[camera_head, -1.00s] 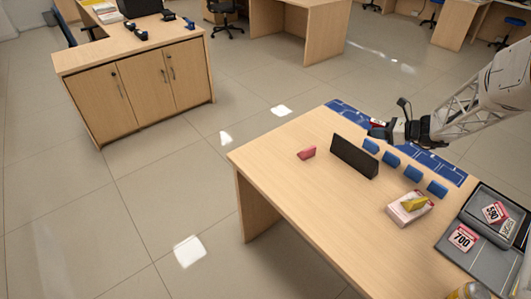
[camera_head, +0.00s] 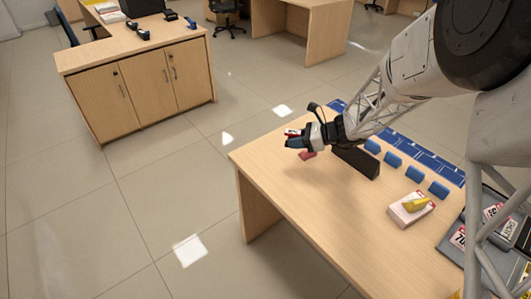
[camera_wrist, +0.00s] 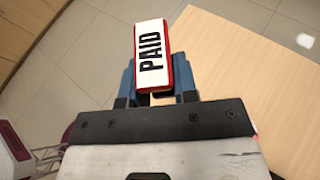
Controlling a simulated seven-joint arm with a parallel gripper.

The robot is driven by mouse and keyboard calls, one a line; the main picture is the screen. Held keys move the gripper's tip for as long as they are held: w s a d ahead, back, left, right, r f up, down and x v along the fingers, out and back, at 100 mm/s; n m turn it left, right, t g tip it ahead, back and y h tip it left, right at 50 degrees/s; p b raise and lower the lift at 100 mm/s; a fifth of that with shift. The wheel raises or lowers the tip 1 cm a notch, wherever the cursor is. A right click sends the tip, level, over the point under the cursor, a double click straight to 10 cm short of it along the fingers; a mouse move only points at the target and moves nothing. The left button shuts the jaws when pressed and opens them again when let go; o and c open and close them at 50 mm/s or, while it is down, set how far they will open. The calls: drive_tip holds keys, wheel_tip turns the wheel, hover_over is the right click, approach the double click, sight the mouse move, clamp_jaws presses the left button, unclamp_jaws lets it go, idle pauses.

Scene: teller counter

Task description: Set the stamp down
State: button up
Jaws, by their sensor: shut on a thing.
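The stamp (camera_wrist: 151,54) is a red block with a white top reading "PAID". In the wrist view it sits between the blue fingers of my gripper (camera_wrist: 157,90). My gripper (camera_head: 293,141) is shut on it, near the far left edge of the wooden counter (camera_head: 273,182). The stamp's label (camera_head: 292,132) shows small at the gripper's tip in the head view. The stamp's underside is hidden, and I cannot tell its height above the counter.
A small red block (camera_head: 308,155) lies just below my gripper in the picture. A dark upright panel (camera_head: 357,163) stands to its right, partly behind my arm. A box with a yellow item (camera_head: 407,211) stands right. The front left counter is clear.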

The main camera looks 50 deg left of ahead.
drive_tip(key=s+a+n+g, duration=0.1)
drive_tip(key=s+a, duration=0.1)
drive_tip(key=s, duration=0.5)
drive_tip(key=shift+h, duration=0.3)
drive_tip(key=f, duration=0.9)
drive_tip(key=shift+w+f, duration=0.2)
drive_tip(key=shift+f, duration=0.2)
hover_over(268, 152)
drive_tip(key=shift+f, duration=0.75)
drive_tip(key=shift+f, duration=1.75)
drive_tip(key=shift+f, duration=0.1)
drive_tip(key=o, duration=0.9)
